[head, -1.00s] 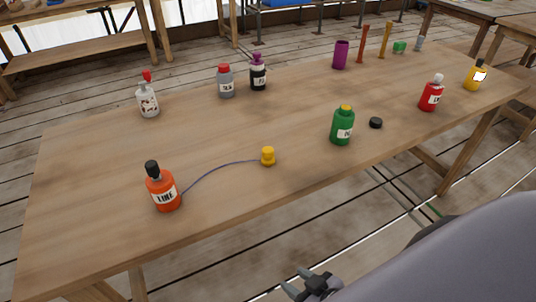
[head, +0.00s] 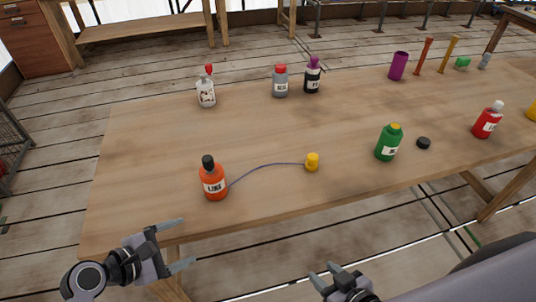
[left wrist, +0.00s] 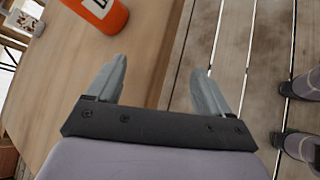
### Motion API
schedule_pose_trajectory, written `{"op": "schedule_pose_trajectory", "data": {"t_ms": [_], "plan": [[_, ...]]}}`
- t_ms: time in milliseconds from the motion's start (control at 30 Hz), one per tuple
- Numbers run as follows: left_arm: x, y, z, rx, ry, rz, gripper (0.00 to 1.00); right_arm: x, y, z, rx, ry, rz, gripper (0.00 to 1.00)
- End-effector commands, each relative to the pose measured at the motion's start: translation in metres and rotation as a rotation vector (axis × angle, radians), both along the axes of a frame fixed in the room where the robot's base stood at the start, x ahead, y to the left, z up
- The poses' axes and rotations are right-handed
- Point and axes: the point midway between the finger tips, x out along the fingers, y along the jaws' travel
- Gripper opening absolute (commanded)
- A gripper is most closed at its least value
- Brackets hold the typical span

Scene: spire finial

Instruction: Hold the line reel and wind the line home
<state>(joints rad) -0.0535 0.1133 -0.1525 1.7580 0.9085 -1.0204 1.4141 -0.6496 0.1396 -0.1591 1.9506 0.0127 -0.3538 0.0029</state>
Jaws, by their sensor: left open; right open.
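The line reel is an orange bottle (head: 213,182) with a black cap and a "LINE" label, upright near the table's front edge. A thin blue line (head: 262,167) runs from it across the table to a small yellow knob (head: 312,162). My left gripper (head: 180,244) is open and empty, off the table's front edge, below and left of the reel. In the left wrist view the open fingers (left wrist: 157,82) point toward the table edge, with the orange reel (left wrist: 98,14) at the top. My right gripper (head: 335,272) is open and empty at the bottom, in front of the table.
A green bottle (head: 389,143) and a black cap (head: 424,143) stand right of the knob. A white bottle (head: 206,92), a grey bottle (head: 280,83) and a black bottle (head: 312,78) stand behind. A red bottle (head: 487,122) is at right. The table (head: 150,150) is clear left of the reel.

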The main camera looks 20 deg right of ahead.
Motion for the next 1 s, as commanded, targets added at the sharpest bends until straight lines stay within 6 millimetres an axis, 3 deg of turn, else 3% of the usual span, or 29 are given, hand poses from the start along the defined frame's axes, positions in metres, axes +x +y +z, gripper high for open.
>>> {"op": "schedule_pose_trajectory", "data": {"t_ms": [200,400,667,1000], "plan": [[0.041,-0.010,0.023,-0.319,0.218,0.182,0.81,0.000,0.000,0.001,0.000,0.001,0.000,0.43],[0.064,-0.012,0.038,-0.513,0.364,0.280,0.81,0.000,0.000,0.002,0.000,0.001,0.000,0.43],[0.075,-0.019,0.038,-0.578,0.416,0.309,0.81,0.000,0.000,-0.005,0.000,0.002,0.000,0.43],[0.100,-0.055,0.021,-0.577,0.413,0.308,0.81,0.000,0.000,-0.041,0.000,0.002,0.000,0.43]]}}
